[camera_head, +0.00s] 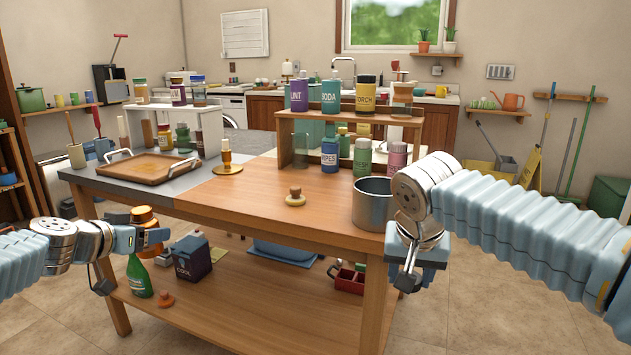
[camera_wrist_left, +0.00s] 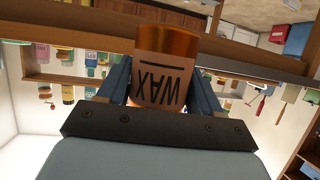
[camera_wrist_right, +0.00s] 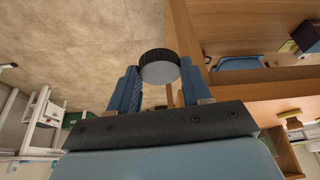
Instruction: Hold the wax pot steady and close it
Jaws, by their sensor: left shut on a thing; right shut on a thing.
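The wax pot (camera_wrist_left: 163,85), copper-orange with a tan WAX label, sits between the fingers of my left gripper (camera_wrist_left: 166,98). In the head view my left gripper (camera_head: 138,240) holds the pot (camera_head: 145,216) in front of the table's left front corner, off any surface. In the right wrist view my right gripper (camera_wrist_right: 160,90) is shut on a round lid (camera_wrist_right: 158,68) with a black ridged rim and a grey face. In the head view my right gripper (camera_head: 410,268) is at the table's right front corner; the lid cannot be made out there. Pot and lid are far apart.
The wooden table (camera_head: 250,208) stands between the grippers. A metal pot (camera_head: 372,205) is near its right edge, close to my right gripper. A knobbed lid (camera_head: 295,197), a tray (camera_head: 150,166) and a shelf with several jars stand on it. The lower shelf holds a green bottle (camera_head: 138,277).

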